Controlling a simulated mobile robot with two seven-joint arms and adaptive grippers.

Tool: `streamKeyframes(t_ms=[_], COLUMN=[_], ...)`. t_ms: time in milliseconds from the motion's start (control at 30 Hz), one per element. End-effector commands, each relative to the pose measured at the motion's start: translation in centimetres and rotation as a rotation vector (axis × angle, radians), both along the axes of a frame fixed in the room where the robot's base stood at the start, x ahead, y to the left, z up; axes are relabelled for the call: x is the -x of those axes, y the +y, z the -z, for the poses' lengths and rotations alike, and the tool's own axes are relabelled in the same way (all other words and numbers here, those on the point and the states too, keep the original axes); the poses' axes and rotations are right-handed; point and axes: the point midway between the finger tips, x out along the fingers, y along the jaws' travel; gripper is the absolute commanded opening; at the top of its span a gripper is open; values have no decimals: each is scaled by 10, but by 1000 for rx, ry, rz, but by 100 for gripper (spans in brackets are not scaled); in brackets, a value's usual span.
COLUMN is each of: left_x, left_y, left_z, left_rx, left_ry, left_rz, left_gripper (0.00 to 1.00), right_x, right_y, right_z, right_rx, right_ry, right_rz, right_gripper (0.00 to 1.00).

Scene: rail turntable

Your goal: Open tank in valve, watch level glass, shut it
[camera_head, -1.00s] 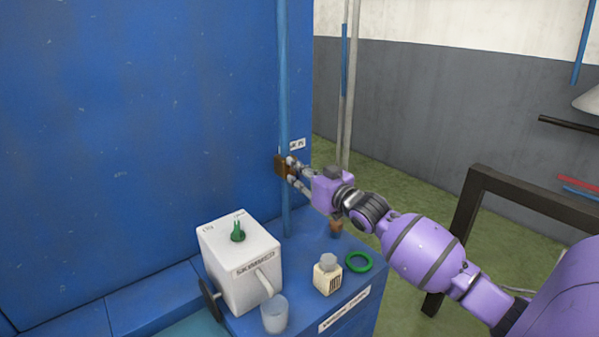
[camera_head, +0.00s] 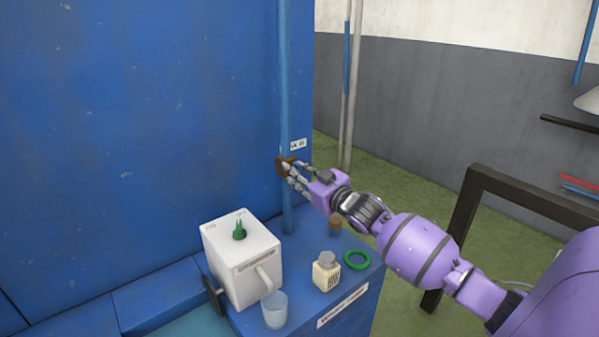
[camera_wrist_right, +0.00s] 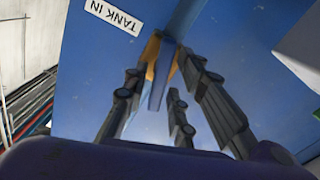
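The tank in valve (camera_head: 281,165) is a brass-brown body on the upright blue pipe (camera_head: 286,205) against the blue wall. A "TANK IN" label (camera_wrist_right: 114,14) shows beside it in the right wrist view. My right gripper (camera_head: 290,173) reaches the valve from the right. In the wrist view its fingers (camera_wrist_right: 165,72) stand apart on both sides of a narrow blue lever (camera_wrist_right: 160,80) in front of the brass part. Gaps show beside the lever, so the gripper looks open around it. I cannot make out a level glass for certain. My left gripper is out of view.
On the blue bench (camera_head: 310,250) stand a white box (camera_head: 238,275) with a green knob, a clear cup (camera_head: 275,310), a small labelled bottle (camera_head: 326,272), a green ring (camera_head: 356,260) and a brown stopper-like piece (camera_head: 336,224). A dark frame (camera_head: 465,215) stands at right.

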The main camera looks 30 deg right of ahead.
Motion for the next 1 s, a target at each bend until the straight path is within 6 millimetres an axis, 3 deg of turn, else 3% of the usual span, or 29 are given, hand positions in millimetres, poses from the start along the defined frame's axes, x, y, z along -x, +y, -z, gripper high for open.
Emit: streamKeyframes(t_ms=[300, 433, 800, 1000], left_x=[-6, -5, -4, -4], left_y=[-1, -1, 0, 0], left_z=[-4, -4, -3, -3], left_rx=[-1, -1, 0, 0], left_ry=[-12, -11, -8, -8], left_rz=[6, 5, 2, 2], left_gripper=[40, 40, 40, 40], right_x=[1, 11, 83, 111], right_y=[-1, -2, -7, -9], right_z=[-1, 0, 1, 0], right_rx=[-1, -1, -1, -1], right_ry=[-1, 1, 2, 0], right_rz=[1, 1, 1, 1], right_gripper=[29, 29, 29, 29])
